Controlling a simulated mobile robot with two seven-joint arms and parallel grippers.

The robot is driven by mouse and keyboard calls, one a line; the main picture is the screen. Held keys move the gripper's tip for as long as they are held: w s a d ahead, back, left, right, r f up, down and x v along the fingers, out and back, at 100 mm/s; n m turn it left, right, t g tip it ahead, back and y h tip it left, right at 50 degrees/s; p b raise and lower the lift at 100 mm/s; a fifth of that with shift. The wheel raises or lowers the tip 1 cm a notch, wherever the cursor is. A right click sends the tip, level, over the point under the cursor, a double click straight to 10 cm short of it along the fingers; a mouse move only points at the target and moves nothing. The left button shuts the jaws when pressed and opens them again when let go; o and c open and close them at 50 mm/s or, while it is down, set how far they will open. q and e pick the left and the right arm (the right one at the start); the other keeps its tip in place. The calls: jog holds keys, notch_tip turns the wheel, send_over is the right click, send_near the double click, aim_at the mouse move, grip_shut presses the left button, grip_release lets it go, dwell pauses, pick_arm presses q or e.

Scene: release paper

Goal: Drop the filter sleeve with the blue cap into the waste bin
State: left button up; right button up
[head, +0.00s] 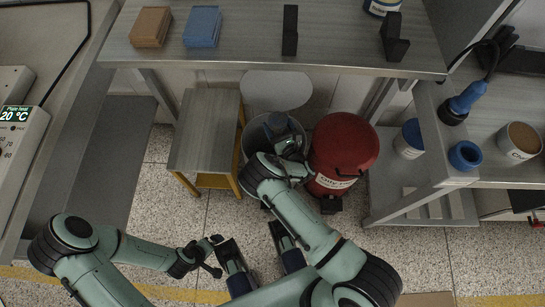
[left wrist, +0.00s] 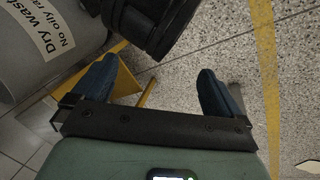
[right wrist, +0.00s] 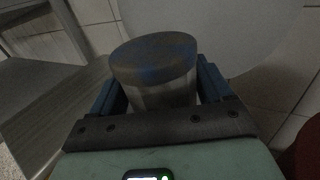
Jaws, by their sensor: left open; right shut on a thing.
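The filter sleeve (right wrist: 155,75) is a grey cylinder with a dark blue cap at its upper end. My right gripper (right wrist: 158,92) is shut on its sides. In the head view, this gripper (head: 285,135) is over the mouth of the grey waste bin (head: 250,143), and the arm hides part of the bin. The bin's pale round lid (head: 276,90) stands raised behind it. In the left wrist view, the bin (left wrist: 40,50) carries a label reading "Dry wast… No oily ra…". My left gripper (left wrist: 160,85) is open and empty, low in front of the bins.
A red bin (head: 342,145) stands right beside the grey one. A small table with yellow legs (head: 205,130) is at its left. A shelf (head: 245,50) behind holds brown and blue blocks. The right bench (head: 500,175) holds blue-topped containers. Speckled floor in front is clear.

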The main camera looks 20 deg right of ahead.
pick_arm(q)
jog(key=shift+t+y, duration=0.3)
jog(key=shift+t, duration=0.2)
jog(key=shift+w+a+f+b, duration=0.25)
jog(key=shift+w+a+f, duration=0.1)
jog(key=shift+w, duration=0.2)
jog(key=shift+w+a+f+b, duration=0.2)
jog(key=shift+w+f+b, duration=0.15)
jog(key=shift+w, duration=0.25)
jog(key=shift+w+a+f+b, duration=0.2)
jog(key=shift+w+a+f, duration=0.15)
jog(key=shift+w, duration=0.2)
pick_arm(e)
jog(key=shift+f, duration=1.1)
pick_arm(q)
jog(key=shift+d, duration=0.1)
pick_arm(e)
jog(key=o, duration=1.1)
jog(key=s+p, duration=0.3)
jog(key=s, duration=1)
jog(key=shift+s+d+p, duration=0.15)
jog(key=shift+d+p, duration=0.05)
jog(key=shift+p, duration=0.1)
pick_arm(q)
jog(key=s+d+r+g+h, duration=0.1)
jog(key=s+d+r, duration=0.1)
jog(key=s+r, duration=0.2)
jog(key=shift+s+d+g, duration=0.4)
jog(key=shift+s, duration=0.45)
